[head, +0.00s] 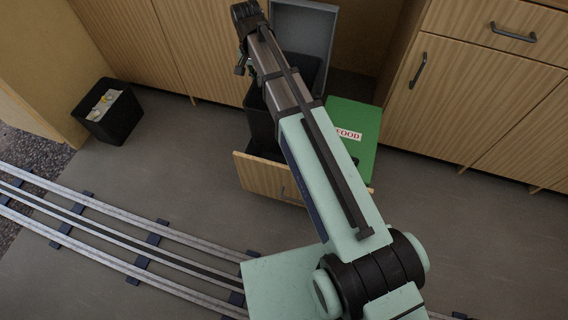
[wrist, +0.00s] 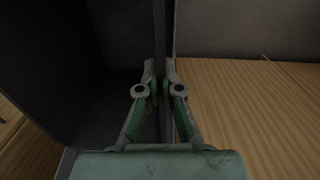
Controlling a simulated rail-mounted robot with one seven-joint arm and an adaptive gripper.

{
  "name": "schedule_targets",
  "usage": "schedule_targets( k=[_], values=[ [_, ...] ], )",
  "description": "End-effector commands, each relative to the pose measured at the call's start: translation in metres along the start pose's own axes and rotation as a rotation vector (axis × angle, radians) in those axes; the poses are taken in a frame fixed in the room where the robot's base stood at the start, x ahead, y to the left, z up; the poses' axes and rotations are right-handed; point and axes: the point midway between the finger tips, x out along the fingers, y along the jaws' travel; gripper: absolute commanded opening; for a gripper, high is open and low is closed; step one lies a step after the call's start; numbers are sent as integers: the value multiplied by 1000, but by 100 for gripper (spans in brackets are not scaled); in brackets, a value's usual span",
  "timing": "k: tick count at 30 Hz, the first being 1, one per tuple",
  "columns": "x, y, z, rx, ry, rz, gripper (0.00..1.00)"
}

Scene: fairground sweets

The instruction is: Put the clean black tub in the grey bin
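My gripper (wrist: 160,82) has its fingertips close together at a thin dark upright edge in the wrist view. Whether they clamp it I cannot tell. A dark container wall fills the left of that view. In the head view my gripper (head: 246,14) is at the far end of my arm, left of a raised grey lid (head: 303,32). A dark grey bin (head: 262,125) stands in the pulled-out drawer, partly hidden behind my arm. A black tub (head: 112,122) stands on the floor at left with pale and yellowish things in it. No other black tub is clearly distinguishable.
A green bin (head: 362,118) labelled FOOD stands right of my arm. The wooden drawer front (head: 262,178) juts into the room. Wooden cupboards (head: 470,105) line the back. Rails (head: 110,238) cross the floor at lower left. The floor between tub and drawer is clear.

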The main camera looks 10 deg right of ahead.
Motion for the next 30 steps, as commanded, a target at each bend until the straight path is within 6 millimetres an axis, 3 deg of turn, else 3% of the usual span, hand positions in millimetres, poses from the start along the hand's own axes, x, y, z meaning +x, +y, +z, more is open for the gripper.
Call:
schedule_targets(
  k=[1,11,24,30],
  values=[
    [13,-3,-1,7,0,1,0],
    [40,-8,-1,30,-2,3,0],
    [144,-14,-1,30,-3,3,0],
    [174,-15,-1,30,-2,3,0]
  ],
)
